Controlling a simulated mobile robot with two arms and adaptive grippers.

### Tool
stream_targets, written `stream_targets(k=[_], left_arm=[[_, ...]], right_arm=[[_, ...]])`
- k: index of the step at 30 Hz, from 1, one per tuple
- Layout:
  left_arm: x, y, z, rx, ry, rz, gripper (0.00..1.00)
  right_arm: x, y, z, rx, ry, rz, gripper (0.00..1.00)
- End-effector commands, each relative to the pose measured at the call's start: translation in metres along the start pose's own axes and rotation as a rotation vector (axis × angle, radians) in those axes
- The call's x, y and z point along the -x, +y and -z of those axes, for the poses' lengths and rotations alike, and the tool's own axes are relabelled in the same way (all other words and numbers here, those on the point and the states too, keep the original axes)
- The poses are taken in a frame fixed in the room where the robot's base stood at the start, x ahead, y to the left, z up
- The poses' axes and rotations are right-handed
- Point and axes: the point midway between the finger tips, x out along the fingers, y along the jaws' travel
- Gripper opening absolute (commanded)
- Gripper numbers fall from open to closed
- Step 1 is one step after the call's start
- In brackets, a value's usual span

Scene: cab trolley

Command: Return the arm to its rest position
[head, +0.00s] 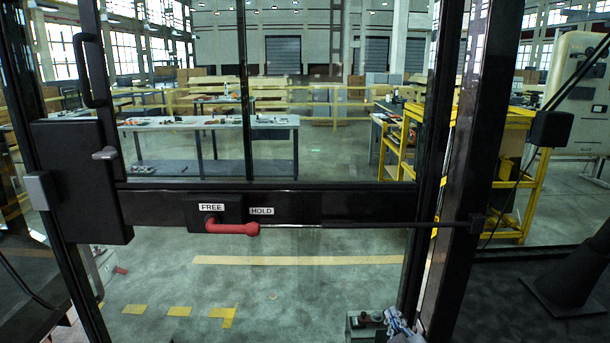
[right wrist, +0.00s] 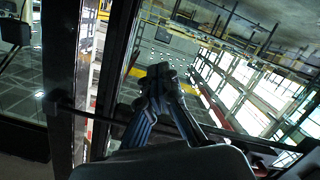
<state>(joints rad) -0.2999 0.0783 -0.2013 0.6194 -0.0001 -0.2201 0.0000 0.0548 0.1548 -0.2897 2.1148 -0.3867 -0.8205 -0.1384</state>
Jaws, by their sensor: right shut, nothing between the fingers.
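My right gripper (head: 397,322) shows in part at the bottom edge of the head view, low and right of centre, beside the dark door post. The frame edge cuts it off. In the right wrist view the gripper (right wrist: 160,72) has its fingers together with nothing between them, in front of glass and dark frame bars. My left gripper is not in view.
A black-framed glass door (head: 270,198) fills the middle. Its red lever (head: 232,228) points right, below the FREE and HOLD labels. A thin rod (head: 380,225) runs right to the post (head: 462,170). Workbenches (head: 210,122) and a yellow trolley (head: 515,185) stand beyond the glass.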

Motion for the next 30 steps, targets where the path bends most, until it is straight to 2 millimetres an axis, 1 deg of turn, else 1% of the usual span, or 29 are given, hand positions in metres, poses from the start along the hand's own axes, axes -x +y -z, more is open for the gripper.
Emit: stream_targets(k=[1,2,3,5,6,8,9,12,15,18,23,24,25,30], left_arm=[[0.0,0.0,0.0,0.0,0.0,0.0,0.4],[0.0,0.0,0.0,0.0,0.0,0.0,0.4],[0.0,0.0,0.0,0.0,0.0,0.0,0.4],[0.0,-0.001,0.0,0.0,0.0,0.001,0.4],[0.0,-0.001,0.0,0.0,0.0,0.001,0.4],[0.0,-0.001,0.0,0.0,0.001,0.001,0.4],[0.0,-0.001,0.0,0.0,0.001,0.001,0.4],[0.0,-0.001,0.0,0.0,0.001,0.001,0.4],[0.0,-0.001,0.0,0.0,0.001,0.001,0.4],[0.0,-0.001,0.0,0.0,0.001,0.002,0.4],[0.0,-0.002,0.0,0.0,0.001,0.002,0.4],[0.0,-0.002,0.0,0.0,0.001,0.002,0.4],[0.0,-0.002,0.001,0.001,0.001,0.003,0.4],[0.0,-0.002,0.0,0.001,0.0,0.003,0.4]], right_arm=[[0.018,-0.015,-0.034,-0.054,-0.101,0.051,0.0],[0.029,-0.023,-0.052,-0.087,-0.161,0.079,0.0],[0.046,-0.033,-0.076,-0.127,-0.242,0.118,0.0],[0.072,-0.049,-0.107,-0.182,-0.356,0.173,0.0],[0.089,-0.058,-0.125,-0.214,-0.425,0.205,0.0],[0.114,-0.069,-0.145,-0.25,-0.515,0.247,0.0],[0.129,-0.075,-0.157,-0.272,-0.567,0.271,0.0],[0.163,-0.087,-0.178,-0.312,-0.68,0.324,0.0],[0.194,-0.096,-0.194,-0.344,-0.775,0.367,0.0],[0.223,-0.104,-0.206,-0.37,-0.861,0.407,0.0],[0.268,-0.113,-0.219,-0.404,-0.986,0.464,0.0],[0.273,-0.117,-0.224,-0.409,-1.009,0.474,0.0],[0.266,-0.122,-0.23,-0.406,-1.007,0.473,0.0],[0.249,-0.146,-0.26,-0.401,-1.019,0.479,0.0]])
